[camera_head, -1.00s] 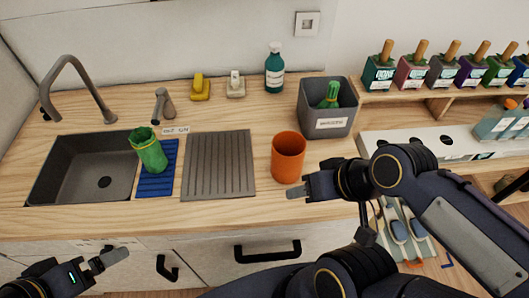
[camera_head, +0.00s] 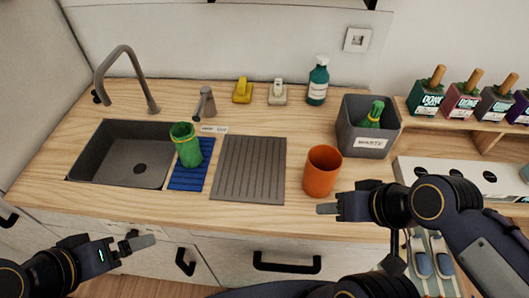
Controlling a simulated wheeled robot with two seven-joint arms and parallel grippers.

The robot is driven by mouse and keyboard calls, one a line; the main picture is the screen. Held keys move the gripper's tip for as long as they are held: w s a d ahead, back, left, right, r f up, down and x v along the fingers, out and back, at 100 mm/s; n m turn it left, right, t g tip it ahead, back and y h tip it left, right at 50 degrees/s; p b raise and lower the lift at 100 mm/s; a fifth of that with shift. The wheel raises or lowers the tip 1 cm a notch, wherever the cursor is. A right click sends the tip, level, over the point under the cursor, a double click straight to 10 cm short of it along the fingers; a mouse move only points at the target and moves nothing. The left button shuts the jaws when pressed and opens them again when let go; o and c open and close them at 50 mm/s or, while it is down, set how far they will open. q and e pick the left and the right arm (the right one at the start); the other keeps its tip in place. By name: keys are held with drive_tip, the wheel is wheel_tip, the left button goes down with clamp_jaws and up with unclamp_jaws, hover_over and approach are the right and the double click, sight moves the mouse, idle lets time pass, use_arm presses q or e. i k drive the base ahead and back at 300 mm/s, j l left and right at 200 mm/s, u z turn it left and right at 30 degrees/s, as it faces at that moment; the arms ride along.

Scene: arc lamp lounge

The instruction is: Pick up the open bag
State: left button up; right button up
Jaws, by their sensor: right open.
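An open green bag (camera_head: 187,148) with a yellowish rim stands upright, slightly tilted, on the blue ribbed mat (camera_head: 190,179) right of the sink. Another green bag (camera_head: 373,114) sticks up from the grey bin (camera_head: 368,142) labelled as waste. My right gripper (camera_head: 328,209) is open and empty over the counter's front edge, just below the orange cup and well right of the open bag. My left gripper (camera_head: 143,243) is at the lower left, in front of the cabinet and below the bag. Its jaw gap is not clear.
An orange cup (camera_head: 322,171) stands between the bag and my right arm. A grey ribbed mat (camera_head: 249,168) lies bare beside the blue one. The sink (camera_head: 122,154) and its faucet (camera_head: 126,78) are at left. A teal bottle (camera_head: 317,81) stands at the back.

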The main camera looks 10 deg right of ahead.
sight(183, 134)
drive_tip(key=i+j+u, duration=0.1)
drive_tip(key=j, duration=0.3)
drive_tip(key=i+j+u, duration=0.1)
drive_tip(key=j, duration=0.3)
drive_tip(key=i+j+u, duration=0.1)
drive_tip(key=j, duration=0.3)
drive_tip(key=i+j+u, duration=0.1)
drive_tip(key=j, duration=0.25)
drive_tip(key=i, duration=0.1)
